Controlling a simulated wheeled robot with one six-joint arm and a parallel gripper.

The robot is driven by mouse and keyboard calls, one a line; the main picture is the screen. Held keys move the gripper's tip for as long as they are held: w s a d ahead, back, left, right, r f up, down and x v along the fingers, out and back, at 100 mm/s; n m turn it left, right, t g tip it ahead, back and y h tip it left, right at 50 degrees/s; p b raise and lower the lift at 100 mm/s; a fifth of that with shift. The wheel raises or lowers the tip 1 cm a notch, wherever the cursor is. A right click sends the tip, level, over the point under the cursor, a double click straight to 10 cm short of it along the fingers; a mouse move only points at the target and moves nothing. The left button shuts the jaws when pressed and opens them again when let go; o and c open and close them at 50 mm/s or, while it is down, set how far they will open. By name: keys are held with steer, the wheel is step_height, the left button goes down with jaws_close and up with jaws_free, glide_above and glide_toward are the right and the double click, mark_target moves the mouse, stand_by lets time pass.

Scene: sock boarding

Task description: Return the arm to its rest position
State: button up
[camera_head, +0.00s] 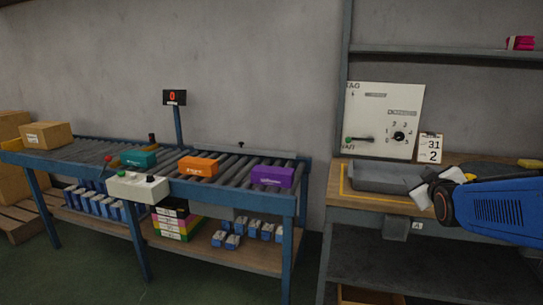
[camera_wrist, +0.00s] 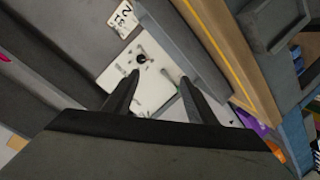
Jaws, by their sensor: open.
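My gripper (camera_wrist: 159,78) is open in the wrist view. Its two dark fingers stand apart with nothing between them. Behind them is the white panel (camera_wrist: 112,75) with a dial and a lever, which also stands at the back of the bench in the head view (camera_head: 385,110). I cannot tell the exact gap between fingers and panel. In the head view my blue arm (camera_head: 497,208) reaches in from the right over the bench.
A grey tray (camera_head: 375,178) sits on the wooden bench (camera_head: 350,203), left of my arm. A card (camera_head: 430,148) reading 31 and 2 stands beside the panel. To the left, a roller conveyor (camera_head: 230,173) carries teal (camera_head: 138,158), orange (camera_head: 198,167) and purple (camera_head: 272,176) boxes.

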steer(key=s+a+f+m+g+y, duration=0.1)
steer(key=s+a+f+g, duration=0.2)
steer(key=s, duration=0.7)
steer(key=s+a+f+m+g+y, duration=0.1)
steer(key=s+a+f+m+g, duration=0.1)
steer(key=s+a+f+g, duration=0.2)
steer(key=s+a+f+m+g+y, duration=0.1)
steer(key=s+a+f, duration=0.7)
steer(key=s, duration=1)
steer(key=m+g, duration=0.1)
steer(key=g, duration=0.1)
steer(key=shift+s+g+y, duration=0.15)
steer(key=shift+g+y, duration=0.15)
steer(key=shift+y, duration=0.1)
steer(key=shift+a, duration=0.1)
